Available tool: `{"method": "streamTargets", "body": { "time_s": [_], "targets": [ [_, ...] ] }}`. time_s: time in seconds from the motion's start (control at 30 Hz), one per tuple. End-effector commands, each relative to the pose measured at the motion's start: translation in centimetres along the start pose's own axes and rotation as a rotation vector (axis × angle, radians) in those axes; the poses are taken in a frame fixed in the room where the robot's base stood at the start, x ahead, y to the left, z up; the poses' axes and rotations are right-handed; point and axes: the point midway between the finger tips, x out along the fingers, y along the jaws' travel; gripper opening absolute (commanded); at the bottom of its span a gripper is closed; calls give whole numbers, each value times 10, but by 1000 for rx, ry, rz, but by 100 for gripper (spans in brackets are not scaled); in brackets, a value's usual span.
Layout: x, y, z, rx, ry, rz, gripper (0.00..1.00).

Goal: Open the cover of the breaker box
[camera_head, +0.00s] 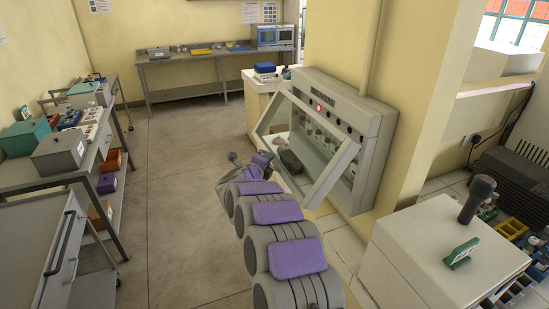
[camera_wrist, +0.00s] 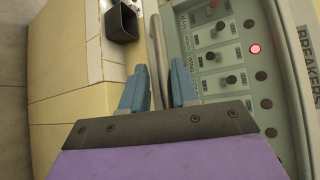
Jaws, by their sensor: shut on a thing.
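The grey breaker box (camera_head: 335,105) is mounted on the yellow wall, with a lit red lamp on its top strip. Its framed, see-through cover (camera_head: 331,176) stands tilted out from the box, so it is partly open. My gripper (camera_head: 264,160) is at the cover's outer left side, partly hidden by my arm. In the wrist view, the blue fingers of my gripper (camera_wrist: 159,78) are on both sides of a slim grey bar (camera_wrist: 156,38), shut on it; it appears to be part of the cover. The breaker panel (camera_wrist: 215,50), with knobs and a red light, shows to the right.
A dark, open-ended block (camera_wrist: 121,22) lies beyond the fingers. A white cabinet (camera_head: 440,255) stands at front right. Shelving with boxes (camera_head: 60,155) lines the left, and a bench (camera_head: 190,60) stands at the back. The floor (camera_head: 180,180) between is clear.

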Motion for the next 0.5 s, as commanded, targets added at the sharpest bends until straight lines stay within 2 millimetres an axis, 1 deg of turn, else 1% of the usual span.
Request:
{"method": "streamTargets", "body": {
  "time_s": [0.03,0.2,0.5],
  "targets": [
    [-10,-13,9,20,-7,14,0],
    [-29,-24,24,92,-8,86,0],
    [-53,-48,47,219,-6,211,0]
  ]
}}
